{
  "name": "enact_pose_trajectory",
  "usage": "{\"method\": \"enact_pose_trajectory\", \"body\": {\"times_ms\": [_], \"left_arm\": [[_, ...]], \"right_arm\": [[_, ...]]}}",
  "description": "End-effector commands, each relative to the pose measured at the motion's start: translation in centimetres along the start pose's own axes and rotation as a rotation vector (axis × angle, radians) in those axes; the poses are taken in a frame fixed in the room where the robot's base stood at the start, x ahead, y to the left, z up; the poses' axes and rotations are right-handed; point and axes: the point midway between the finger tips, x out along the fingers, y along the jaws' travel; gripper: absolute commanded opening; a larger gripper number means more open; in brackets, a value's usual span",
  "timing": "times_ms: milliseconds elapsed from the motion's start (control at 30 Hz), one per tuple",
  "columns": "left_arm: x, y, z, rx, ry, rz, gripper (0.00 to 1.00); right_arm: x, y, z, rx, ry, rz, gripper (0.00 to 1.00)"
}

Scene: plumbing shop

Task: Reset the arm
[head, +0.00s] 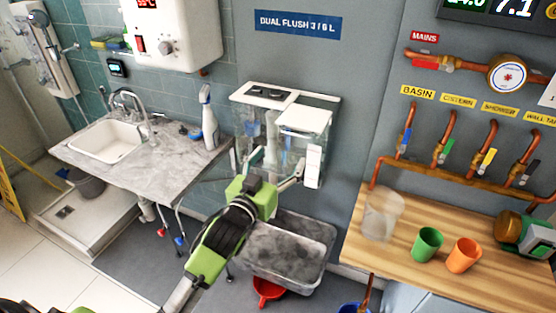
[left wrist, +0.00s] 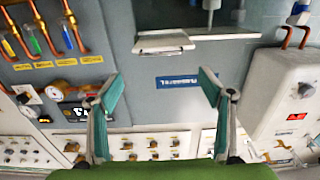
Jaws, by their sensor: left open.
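My left gripper (head: 277,165) reaches up from the bottom of the head view, in front of the clear dual-flush cistern (head: 255,122) on the wall. Its two fingers are spread apart and nothing shows between them. In the left wrist view the open gripper (left wrist: 158,88) has a teal-padded finger on each side, with the grey wall and blue sign (left wrist: 178,82) behind, upside down. I cannot tell whether a finger touches the cistern. My right gripper is in neither view.
A grey tray (head: 287,250) is below the gripper, with a red bowl (head: 267,290) under it. A sink counter (head: 150,165) with a spray bottle (head: 208,120) stands left. A wooden bench (head: 395,258) at right holds a clear cup (head: 382,215), green cup (head: 427,244) and orange cup (head: 463,255).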

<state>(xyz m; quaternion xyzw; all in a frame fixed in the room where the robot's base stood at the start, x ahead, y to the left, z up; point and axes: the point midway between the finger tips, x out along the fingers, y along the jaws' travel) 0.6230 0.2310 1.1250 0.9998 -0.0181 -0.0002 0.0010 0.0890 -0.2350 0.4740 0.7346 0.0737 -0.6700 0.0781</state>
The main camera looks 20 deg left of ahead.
Motion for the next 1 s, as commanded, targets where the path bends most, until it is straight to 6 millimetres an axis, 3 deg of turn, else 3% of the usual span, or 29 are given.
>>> {"method": "enact_pose_trajectory", "body": {"times_ms": [433,567,667,767,867,1000], "left_arm": [[0.0,0.0,0.1,0.000,-0.002,0.000,0.73],[0.2,-0.1,3.0,0.004,-0.047,-0.002,0.73],[0.2,-0.2,8.5,0.012,-0.136,-0.005,0.73],[-0.5,-0.4,15.9,0.025,-0.253,-0.006,0.73],[-2.2,-0.5,23.6,0.038,-0.377,-0.004,0.73],[-6.1,-0.4,33.6,0.057,-0.545,0.004,0.73]], "right_arm": [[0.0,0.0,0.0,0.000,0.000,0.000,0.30],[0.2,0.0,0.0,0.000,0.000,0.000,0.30],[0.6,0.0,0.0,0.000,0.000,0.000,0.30],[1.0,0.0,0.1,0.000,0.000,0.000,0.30],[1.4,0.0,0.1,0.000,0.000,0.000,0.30],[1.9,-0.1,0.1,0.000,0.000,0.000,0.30]]}}
